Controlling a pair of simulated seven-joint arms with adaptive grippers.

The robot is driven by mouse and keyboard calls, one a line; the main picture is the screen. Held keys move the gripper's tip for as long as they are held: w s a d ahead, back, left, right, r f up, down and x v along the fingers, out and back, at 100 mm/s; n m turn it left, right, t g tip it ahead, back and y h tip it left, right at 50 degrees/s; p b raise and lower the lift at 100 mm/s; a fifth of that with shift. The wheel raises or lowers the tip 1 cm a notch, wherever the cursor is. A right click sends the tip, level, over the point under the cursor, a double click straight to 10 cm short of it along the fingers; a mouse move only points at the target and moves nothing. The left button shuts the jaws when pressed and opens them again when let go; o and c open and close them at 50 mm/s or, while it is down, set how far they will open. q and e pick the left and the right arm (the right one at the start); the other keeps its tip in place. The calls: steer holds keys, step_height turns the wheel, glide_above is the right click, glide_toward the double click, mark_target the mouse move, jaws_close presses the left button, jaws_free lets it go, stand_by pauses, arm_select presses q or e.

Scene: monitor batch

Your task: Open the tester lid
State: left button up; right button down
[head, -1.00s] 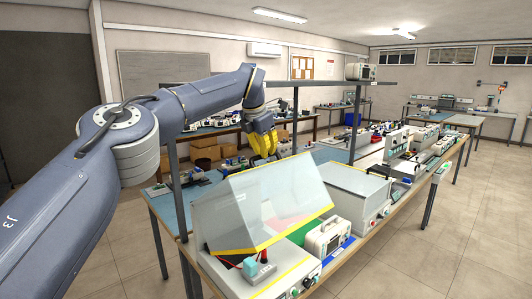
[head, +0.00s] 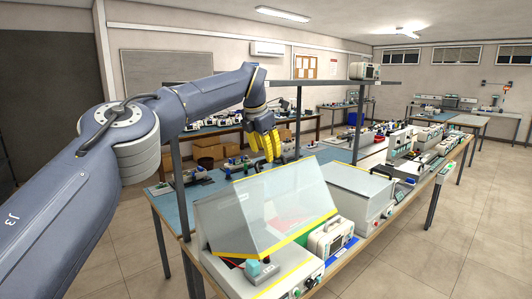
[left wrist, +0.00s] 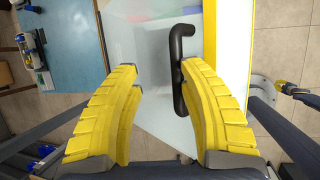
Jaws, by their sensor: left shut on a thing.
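The tester lid (head: 290,198) is a clear hood with a yellow front edge on a pale tester base (head: 292,272). The front edge stands above the base's yellow strip, with a gap between. A dark bar handle (head: 292,156) sits at the lid's top; the handle (left wrist: 180,75) also shows in the left wrist view. My left gripper (head: 266,158) is at the lid's top with yellow fingers, shut on the handle. In the left wrist view its fingers (left wrist: 165,78) look wide apart, with the handle against the right one.
A second covered unit (head: 358,186) and a white monitor (head: 328,240) stand close on the right. A shelf with uprights (head: 345,86) stands behind. A small teal part (head: 252,268) lies under the lid's front edge. The bench behind holds several devices.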

arm_select(q)
steer(key=v, duration=1.1)
steer(key=shift+s+r, duration=0.2)
steer(key=shift+c, duration=0.4)
